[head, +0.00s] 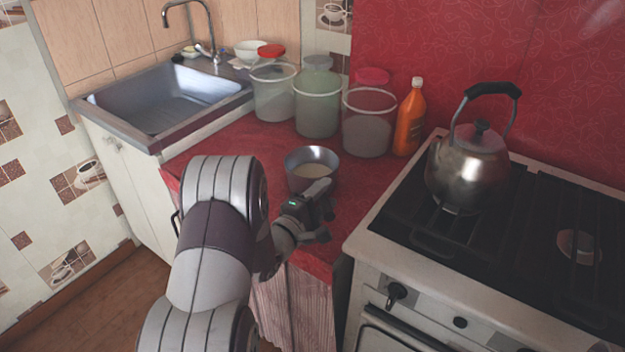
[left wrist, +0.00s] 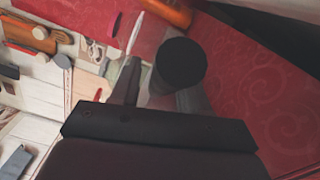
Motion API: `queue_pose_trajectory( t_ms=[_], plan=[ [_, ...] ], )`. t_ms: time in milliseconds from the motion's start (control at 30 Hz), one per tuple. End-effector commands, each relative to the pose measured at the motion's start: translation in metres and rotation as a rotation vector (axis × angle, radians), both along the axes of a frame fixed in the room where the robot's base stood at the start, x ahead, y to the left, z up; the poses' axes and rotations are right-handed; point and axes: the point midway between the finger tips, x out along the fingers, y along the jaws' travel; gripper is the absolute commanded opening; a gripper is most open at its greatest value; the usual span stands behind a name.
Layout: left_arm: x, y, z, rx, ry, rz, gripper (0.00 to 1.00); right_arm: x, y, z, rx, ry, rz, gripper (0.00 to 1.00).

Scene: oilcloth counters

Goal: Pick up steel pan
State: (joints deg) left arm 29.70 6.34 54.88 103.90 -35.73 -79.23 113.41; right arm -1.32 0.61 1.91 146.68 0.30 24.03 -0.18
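The steel pan (head: 301,181) stands upright on the red counter, with pale contents inside. My left gripper (head: 325,211) is just in front of the pan, partly covering its lower right side. Its fingers are spread apart, one near the pan's wall and one lower, by the counter's front edge. In the left wrist view, a dark round-ended piece (left wrist: 181,64), perhaps the pan's handle, shows between the fingers; I cannot tell if they touch it. No handle shows clearly in the head view. My right gripper is not in view.
Three lidded jars (head: 318,98) and an orange bottle (head: 409,122) stand behind the pan. A kettle (head: 467,169) sits on the stove (head: 400,262) at the right. A sink (head: 165,100) is at the left. The red counter left of the pan is clear.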

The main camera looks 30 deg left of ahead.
Motion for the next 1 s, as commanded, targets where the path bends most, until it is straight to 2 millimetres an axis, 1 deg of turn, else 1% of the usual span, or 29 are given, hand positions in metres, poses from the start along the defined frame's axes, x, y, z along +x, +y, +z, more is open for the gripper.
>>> queue_pose_trajectory(
  t_ms=[33,67,100,133,1000],
  plan=[
    [-0.0001,0.0,-0.0001,0.0,0.0,0.0,0.28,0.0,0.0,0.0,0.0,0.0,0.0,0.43],
    [-0.0002,0.0,-0.0001,0.0,0.0,0.0,0.18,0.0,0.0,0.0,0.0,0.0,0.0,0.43],
    [-0.0002,0.0001,-0.0001,0.0,0.0,0.0,0.05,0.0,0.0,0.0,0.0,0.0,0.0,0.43],
    [-0.0002,0.0001,-0.0001,0.0,0.0,0.0,0.0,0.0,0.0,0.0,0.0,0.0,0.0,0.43],
    [-0.0005,0.0001,-0.0005,0.0,0.001,0.001,0.0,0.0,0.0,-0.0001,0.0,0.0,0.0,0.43]
  ],
)
